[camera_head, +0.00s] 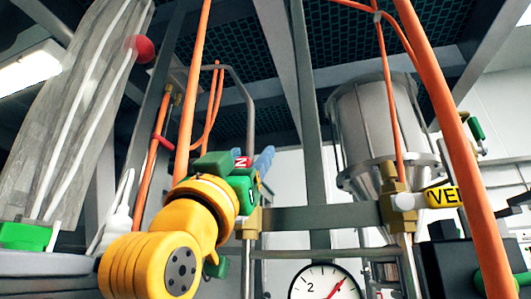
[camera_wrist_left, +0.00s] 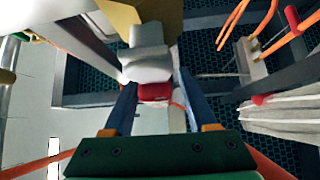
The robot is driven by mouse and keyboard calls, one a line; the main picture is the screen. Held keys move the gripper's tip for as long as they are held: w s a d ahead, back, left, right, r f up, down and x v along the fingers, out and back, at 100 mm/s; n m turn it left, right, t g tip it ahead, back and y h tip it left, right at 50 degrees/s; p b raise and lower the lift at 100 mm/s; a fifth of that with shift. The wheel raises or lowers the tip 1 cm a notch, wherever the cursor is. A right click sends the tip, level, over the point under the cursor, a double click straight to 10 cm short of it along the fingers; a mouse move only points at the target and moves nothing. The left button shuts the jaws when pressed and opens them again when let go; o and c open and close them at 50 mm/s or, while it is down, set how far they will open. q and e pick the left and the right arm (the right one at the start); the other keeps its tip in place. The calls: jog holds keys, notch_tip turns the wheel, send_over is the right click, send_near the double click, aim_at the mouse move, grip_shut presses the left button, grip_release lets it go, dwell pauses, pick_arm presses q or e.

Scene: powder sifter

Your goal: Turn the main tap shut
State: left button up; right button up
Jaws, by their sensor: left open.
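My left gripper (camera_head: 262,162) is high in the middle of the head view, its blue fingers beside a red tag (camera_head: 241,162) with a white letter N. Below it a brass fitting (camera_head: 253,220) shows, partly covered by my arm. In the left wrist view my left gripper (camera_wrist_left: 156,88) is open. Between and ahead of its fingers are the tap's white handle (camera_wrist_left: 148,55), the red tag (camera_wrist_left: 155,92) and a brass body (camera_wrist_left: 150,14). The fingers lie on either side; I cannot tell whether they touch the handle. My right gripper is not in view.
Orange hoses (camera_head: 194,85) and grey frame posts surround my left arm. A round dial (camera_head: 325,283) is below.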

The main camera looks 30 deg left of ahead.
pick_arm(q)
jog(key=shift+w+a+f, duration=0.1)
jog(key=shift+w+f, duration=0.05)
jog(key=shift+w, duration=0.4)
jog(key=shift+s, duration=0.3)
grip_shut()
dwell(0.6)
